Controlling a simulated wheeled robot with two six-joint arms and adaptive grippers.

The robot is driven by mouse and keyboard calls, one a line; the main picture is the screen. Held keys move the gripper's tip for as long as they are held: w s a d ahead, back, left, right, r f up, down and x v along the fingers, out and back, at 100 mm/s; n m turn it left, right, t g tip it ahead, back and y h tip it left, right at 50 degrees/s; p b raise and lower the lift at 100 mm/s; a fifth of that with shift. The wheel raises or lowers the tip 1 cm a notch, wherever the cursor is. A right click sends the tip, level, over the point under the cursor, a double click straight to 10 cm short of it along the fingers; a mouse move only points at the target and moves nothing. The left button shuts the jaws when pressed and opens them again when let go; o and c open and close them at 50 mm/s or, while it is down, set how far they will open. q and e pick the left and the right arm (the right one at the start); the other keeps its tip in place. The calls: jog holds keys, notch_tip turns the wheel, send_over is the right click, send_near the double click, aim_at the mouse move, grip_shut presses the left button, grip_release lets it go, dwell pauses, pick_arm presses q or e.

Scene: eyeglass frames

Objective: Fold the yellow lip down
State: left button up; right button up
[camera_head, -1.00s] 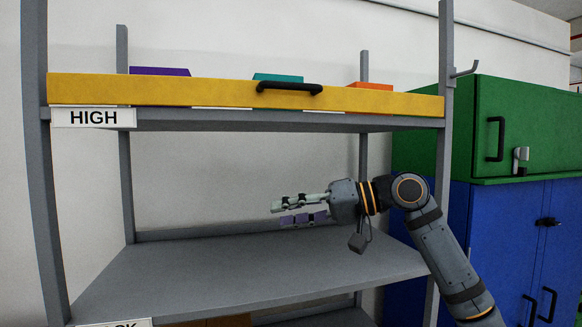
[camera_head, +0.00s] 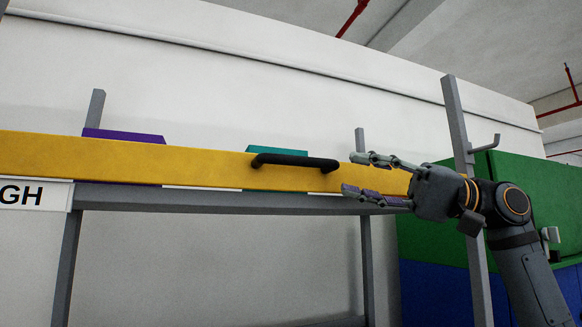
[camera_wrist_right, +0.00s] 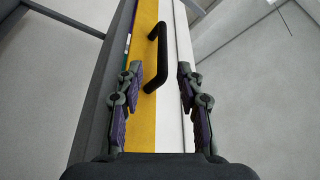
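The yellow lip (camera_head: 205,167) stands upright along the front of the high shelf, with a black handle (camera_head: 294,161) on its face. My right gripper (camera_head: 350,174) is open and empty, just right of the handle at about its height, its fingers pointing left. In the right wrist view the lip (camera_wrist_right: 141,60) and the handle (camera_wrist_right: 157,56) lie ahead between the two spread fingers (camera_wrist_right: 157,95), and neither finger touches the handle. My left gripper is not in view.
Behind the lip, the tops of a purple box (camera_head: 124,136) and a teal box (camera_head: 277,154) show. The grey shelf board (camera_head: 230,200) runs under the lip between grey posts. A green cabinet (camera_head: 525,200) stands at the right.

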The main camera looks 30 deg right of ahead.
aim_at(313, 164)
jog(key=p+x, duration=0.2)
jog(key=x, duration=0.2)
jog(key=p+x, duration=0.3)
jog(key=x, duration=0.1)
jog(key=shift+s+r, duration=0.15)
jog(key=shift+r, duration=0.1)
jog(key=shift+p+x, duration=0.65)
jog(key=shift+x, duration=0.35)
jog(key=shift+s+a+f, duration=0.1)
jog(key=shift+a, duration=0.2)
jog(key=shift+f, duration=0.15)
jog(key=shift+d, duration=0.1)
jog(key=shift+c, duration=1)
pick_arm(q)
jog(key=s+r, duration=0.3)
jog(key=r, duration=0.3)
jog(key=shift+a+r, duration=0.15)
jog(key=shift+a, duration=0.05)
pick_arm(e)
grip_shut()
